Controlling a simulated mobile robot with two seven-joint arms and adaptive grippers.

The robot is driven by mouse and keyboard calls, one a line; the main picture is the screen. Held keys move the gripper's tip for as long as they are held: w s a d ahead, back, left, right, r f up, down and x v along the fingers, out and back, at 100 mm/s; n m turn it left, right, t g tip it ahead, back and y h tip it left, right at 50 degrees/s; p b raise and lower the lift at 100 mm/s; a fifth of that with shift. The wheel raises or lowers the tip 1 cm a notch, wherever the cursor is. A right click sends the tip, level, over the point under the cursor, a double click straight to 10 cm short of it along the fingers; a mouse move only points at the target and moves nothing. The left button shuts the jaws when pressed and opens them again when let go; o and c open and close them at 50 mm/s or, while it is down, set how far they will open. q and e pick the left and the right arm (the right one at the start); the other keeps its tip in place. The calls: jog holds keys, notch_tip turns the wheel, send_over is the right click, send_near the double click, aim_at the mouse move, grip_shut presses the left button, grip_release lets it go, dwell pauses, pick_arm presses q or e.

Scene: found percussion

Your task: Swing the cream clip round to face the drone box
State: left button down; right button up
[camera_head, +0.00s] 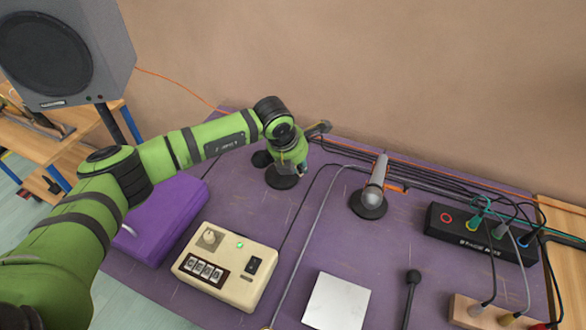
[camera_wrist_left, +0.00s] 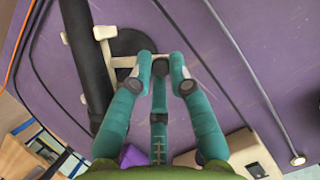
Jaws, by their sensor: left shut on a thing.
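The cream clip (camera_wrist_left: 104,34) shows in the left wrist view as pale bars beside a thick black post, above a dark round base (camera_wrist_left: 130,42). My left gripper (camera_wrist_left: 162,66) is shut on part of it, with its teal fingers close around a pale bar. In the head view my left gripper (camera_head: 298,168) is over the black round base (camera_head: 283,181), and the arm hides most of the clip. The cream drone box (camera_head: 226,266), with letter tiles and a green light, sits nearer on the purple table. A corner of it shows in the left wrist view (camera_wrist_left: 249,152). My right gripper is out of view.
A purple case (camera_head: 152,222) lies left of the drone box. A grey microphone (camera_head: 377,180) stands on a black base to the right. Cables cross the table.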

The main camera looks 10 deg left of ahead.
pick_arm(q)
jog(key=shift+w+d+f+n+y+b, duration=0.3)
jog(key=shift+d+n+b, duration=0.2)
jog(key=shift+n+b, duration=0.3)
jog(key=w+n+b, duration=0.1)
jog(key=n+b, duration=0.1)
jog(key=w+n+y+b, duration=0.1)
jog(key=n+b, duration=0.1)
jog(key=b, duration=0.1)
jog(key=w+d+n+y+b, duration=0.1)
jog(key=n+b, duration=0.1)
jog(key=shift+w+r+b, duration=0.15)
jog(key=shift+w+b, duration=0.15)
jog(key=shift+w, duration=0.05)
jog(key=shift+w+r, duration=0.1)
jog(key=shift+r, duration=0.1)
jog(key=c, duration=1.4)
grip_release()
jog(key=shift+o, duration=1)
jog(key=shift+w, duration=0.1)
jog(key=shift+w+f+y, duration=0.1)
jog(key=shift+y, duration=0.2)
